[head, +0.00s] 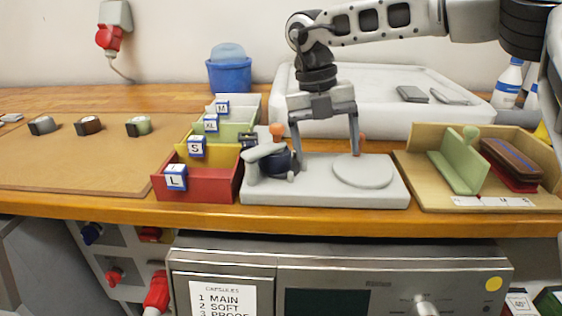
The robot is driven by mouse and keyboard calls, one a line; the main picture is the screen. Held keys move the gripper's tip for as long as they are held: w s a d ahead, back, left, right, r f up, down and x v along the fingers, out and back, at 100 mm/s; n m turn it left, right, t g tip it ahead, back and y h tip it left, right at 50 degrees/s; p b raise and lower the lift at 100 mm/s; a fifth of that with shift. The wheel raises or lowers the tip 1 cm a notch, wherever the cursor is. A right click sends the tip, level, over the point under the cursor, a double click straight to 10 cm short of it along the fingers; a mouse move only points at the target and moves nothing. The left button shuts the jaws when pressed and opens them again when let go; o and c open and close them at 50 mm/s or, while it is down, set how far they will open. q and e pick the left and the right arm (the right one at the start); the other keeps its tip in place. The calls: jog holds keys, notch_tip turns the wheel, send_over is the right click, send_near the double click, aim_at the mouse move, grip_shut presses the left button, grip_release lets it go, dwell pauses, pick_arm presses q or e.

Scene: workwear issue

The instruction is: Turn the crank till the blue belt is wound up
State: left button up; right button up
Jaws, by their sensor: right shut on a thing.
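The winder has a pale grey base (323,188) on the wooden bench. At its left end is a dark blue rolled belt (283,163), with a light grey crank arm (264,152) above it. An orange knob (277,130) stands by the arm. A flat round grey disc (363,172) lies at the base's right end. My right gripper (326,152) points down over the base, one finger near the belt roll, the other near a second orange piece (362,142). It is shut on the crank, though the contact is hard to make out. My left gripper is out of view.
Several labelled bins, including a red bin (209,186), stand close left of the winder. A wooden tray (410,172) with a green block and brushes is at right. A white tray (385,120) lies behind. A brown mat (80,158) is far left.

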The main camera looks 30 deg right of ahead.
aim_at(305, 158)
jog(key=shift+t+y, duration=0.7)
jog(key=shift+t, duration=0.2)
jog(key=w+a+f, duration=0.2)
jog(key=w+f, duration=0.1)
jog(key=shift+w+a+f, duration=0.1)
notch_tip(305, 158, up, 2)
jog(key=shift+r+p, duration=0.1)
jog(key=shift+p, duration=0.55)
jog(key=r, duration=0.1)
jog(key=r+p, duration=0.1)
jog(key=shift+w+r+p, duration=0.2)
jog(key=shift+r+p, duration=0.1)
jog(key=shift+r, duration=0.1)
jog(key=c, duration=1.1)
jog(key=o, duration=0.4)
jog(key=shift+w+r+p, duration=0.3)
jog(key=shift+w, duration=0.15)
jog(key=shift+w+r+p, duration=0.1)
jog(key=shift+r+p, duration=0.2)
jog(key=shift+r, duration=0.1)
jog(key=shift+s+d+r+p, duration=0.15)
jog(key=shift+r+p, duration=0.15)
jog(key=shift+r, duration=0.15)
jog(key=shift+s+d+r+p, duration=0.1)
jog(key=shift+r+p, duration=0.15)
jog(key=shift+r, duration=0.2)
jog(key=shift+a, duration=0.1)
